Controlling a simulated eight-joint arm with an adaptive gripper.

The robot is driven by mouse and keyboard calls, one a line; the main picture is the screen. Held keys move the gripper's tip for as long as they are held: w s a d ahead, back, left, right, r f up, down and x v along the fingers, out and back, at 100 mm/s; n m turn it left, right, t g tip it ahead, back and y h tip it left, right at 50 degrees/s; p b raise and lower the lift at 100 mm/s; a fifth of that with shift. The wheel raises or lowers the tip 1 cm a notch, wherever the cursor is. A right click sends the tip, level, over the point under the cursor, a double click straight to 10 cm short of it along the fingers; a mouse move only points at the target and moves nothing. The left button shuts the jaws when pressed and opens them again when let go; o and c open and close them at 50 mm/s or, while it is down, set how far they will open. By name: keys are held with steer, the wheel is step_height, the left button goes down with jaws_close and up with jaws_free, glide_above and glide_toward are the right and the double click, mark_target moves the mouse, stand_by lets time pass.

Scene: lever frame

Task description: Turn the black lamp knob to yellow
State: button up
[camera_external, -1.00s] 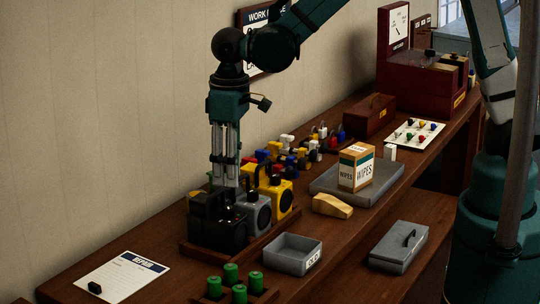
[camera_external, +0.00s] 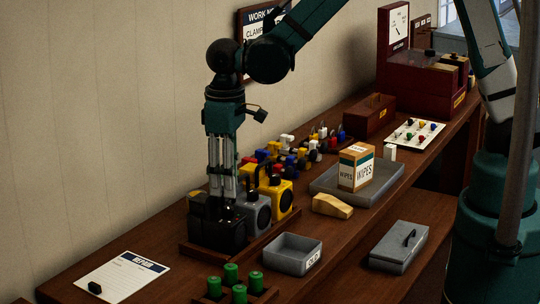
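The black lamp (camera_external: 217,236) stands at the near end of a wooden tray, left of a grey lamp (camera_external: 256,210) and a yellow lamp (camera_external: 283,196). My gripper (camera_external: 222,203) points straight down over the top of the black lamp. Its fingertips are at or just above the lamp's top, where the knob would be. The knob itself is hidden or too dark to make out, and I cannot tell whether the fingers touch it. I cannot tell which colour the knob points to, and the finger gap is unclear.
A grey open bin (camera_external: 293,255) and green cylinders (camera_external: 231,274) stand in front. A paper sheet (camera_external: 122,276) with a small black piece lies at the left. A wipes box (camera_external: 356,167) stands on a grey tray (camera_external: 331,184). Several coloured parts lie behind the lamps.

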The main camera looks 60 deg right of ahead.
mark_target(228, 207)
steer(key=shift+f, duration=2.95)
steer(key=shift+c, duration=0.6)
steer(key=c, duration=0.8)
